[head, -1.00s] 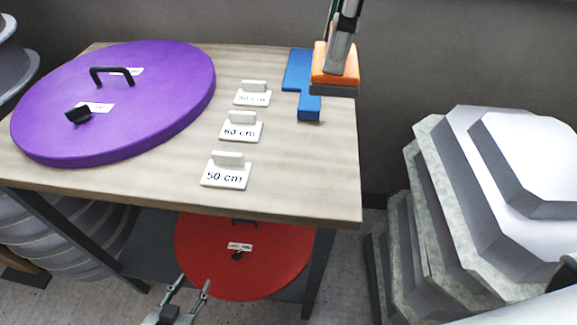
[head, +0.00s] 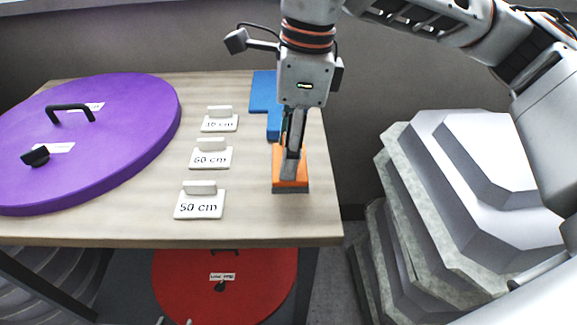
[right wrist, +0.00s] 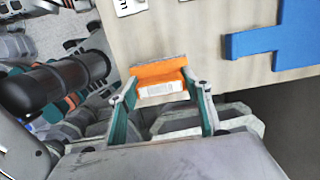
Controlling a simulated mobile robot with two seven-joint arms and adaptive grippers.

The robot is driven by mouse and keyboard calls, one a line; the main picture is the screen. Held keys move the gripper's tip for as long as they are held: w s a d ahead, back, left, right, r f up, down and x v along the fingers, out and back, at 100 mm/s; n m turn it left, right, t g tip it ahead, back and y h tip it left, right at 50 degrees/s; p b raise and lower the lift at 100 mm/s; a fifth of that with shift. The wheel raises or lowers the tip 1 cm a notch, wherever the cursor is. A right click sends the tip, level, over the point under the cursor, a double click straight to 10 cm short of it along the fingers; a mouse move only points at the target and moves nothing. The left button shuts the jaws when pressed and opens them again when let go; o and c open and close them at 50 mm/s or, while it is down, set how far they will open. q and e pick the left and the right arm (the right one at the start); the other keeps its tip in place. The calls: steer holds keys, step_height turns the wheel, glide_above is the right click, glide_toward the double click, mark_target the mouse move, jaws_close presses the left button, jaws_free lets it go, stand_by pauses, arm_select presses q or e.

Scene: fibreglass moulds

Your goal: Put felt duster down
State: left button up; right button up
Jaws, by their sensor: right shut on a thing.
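The felt duster (head: 290,170) is an orange block with a grey felt underside. My right gripper (head: 292,150) is shut on it and points down over the right part of the wooden table (head: 255,215). In the right wrist view the duster (right wrist: 160,80) sits between the two fingers, with a white label facing the camera. It is at or just above the tabletop; I cannot tell whether the felt touches. Only the fingertips of my left gripper (head: 175,321) show at the bottom edge of the head view, apart and empty.
A flat blue piece (head: 263,92) lies behind the duster. Signs (head: 200,205) marked in cm stand left of it. A purple disc lid (head: 110,125) covers the table's left. A red disc (head: 225,290) lies below. Stacked moulds (head: 440,190) stand right. The table's front right is bare.

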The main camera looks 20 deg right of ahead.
steer(key=shift+f, duration=2.35)
steer(key=shift+f, duration=0.2)
steer(key=o, duration=1)
steer(key=r, duration=0.4)
steer(key=d+r, duration=0.1)
steer(key=r, duration=0.7)
steer(key=shift+s+d+r, duration=0.2)
steer(key=shift+s+d, duration=0.05)
steer(key=shift+a, duration=0.1)
